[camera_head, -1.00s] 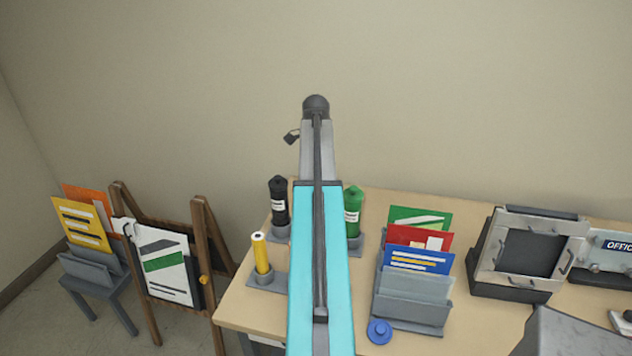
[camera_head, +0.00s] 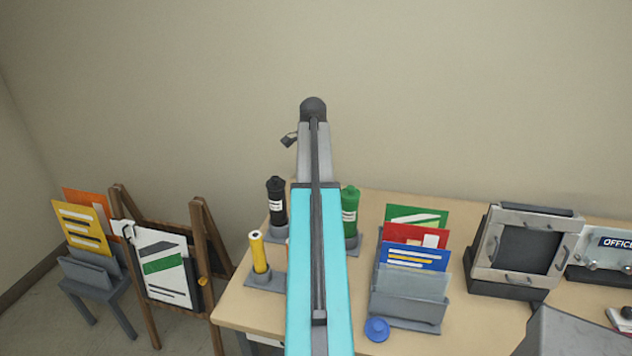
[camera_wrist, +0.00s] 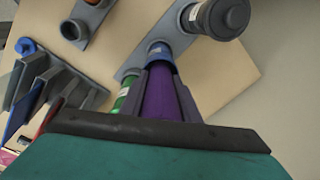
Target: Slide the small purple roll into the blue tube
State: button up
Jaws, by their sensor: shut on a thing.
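In the wrist view my gripper (camera_wrist: 160,82) is shut on the purple roll (camera_wrist: 159,98), with one grey finger along each side. The blue tube (camera_wrist: 160,50) stands in a grey holder just beyond the roll's far end. The roll's end overlaps the tube's rim in the picture; I cannot tell whether it is inside or only in front of it. In the head view my arm hides the gripper, the roll and the blue tube.
A black capped tube (camera_head: 276,203) and a green capped tube (camera_head: 350,212) stand close on either side of my arm. A yellow roll (camera_head: 258,252) is in a holder. A folder rack (camera_head: 408,304) and a loose blue cap (camera_head: 377,329) are at right.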

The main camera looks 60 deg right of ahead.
jog(key=f, duration=0.3)
jog(key=a+f, duration=0.1)
jog(key=f, duration=0.1)
jog(key=shift+s+f, duration=0.2)
jog(key=shift+s, duration=0.1)
jog(key=o, duration=1.1)
jog(key=shift+s+d+r+b, duration=0.1)
jog(key=shift+r+b, duration=0.2)
jog(key=shift+r, duration=0.35)
jog(key=shift+w+r+b, duration=0.3)
jog(key=shift+w+r, duration=0.1)
jog(key=shift+r, duration=0.05)
jog(key=shift+w+d+r, duration=0.1)
jog(key=shift+w+r, duration=0.45)
jog(key=shift+w, duration=0.1)
jog(key=shift+o, duration=0.4)
jog(key=shift+s+d+r+b, duration=0.25)
jog(key=shift+s+r, duration=0.1)
jog(key=shift+r, duration=0.1)
jog(key=shift+s+d+r+b, duration=0.1)
jog(key=shift+s+r+b, duration=0.2)
jog(key=shift+r, duration=0.15)
jog(key=r+b, duration=0.1)
jog(key=r, duration=0.3)
jog(key=r+b, duration=0.1)
jog(key=r, duration=0.4)
jog(key=a+r, duration=0.1)
jog(key=r, duration=0.4)
jog(key=shift+s+b, duration=0.35)
jog(key=shift+b, duration=0.05)
